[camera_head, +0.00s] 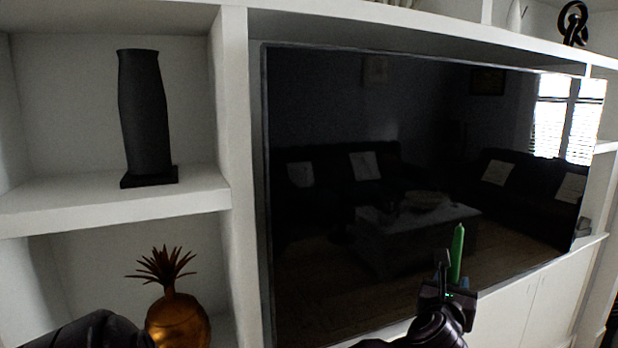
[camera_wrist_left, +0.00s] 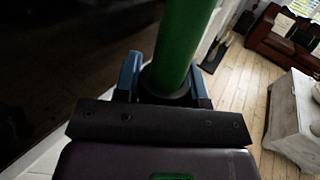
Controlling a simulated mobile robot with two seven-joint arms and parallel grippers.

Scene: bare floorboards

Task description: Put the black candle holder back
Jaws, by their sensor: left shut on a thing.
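My left gripper (camera_head: 447,284) is in front of the lower right part of the television. It is shut on the black candle holder (camera_wrist_left: 166,97), whose dark rim shows between the blue fingers in the left wrist view. A green candle (camera_head: 457,252) stands in the holder; it also shows in the left wrist view (camera_wrist_left: 184,40). The candle is close to upright in the head view. The lower part of the holder is hidden by the gripper. My right gripper is not in view.
A large dark television (camera_head: 400,180) fills the middle. A black vase (camera_head: 145,115) stands on a white shelf (camera_head: 60,207) at left, with a golden pineapple (camera_head: 178,322) below. A black knot ornament (camera_head: 573,24) stands top right. The white cabinet (camera_head: 520,305) runs below the television.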

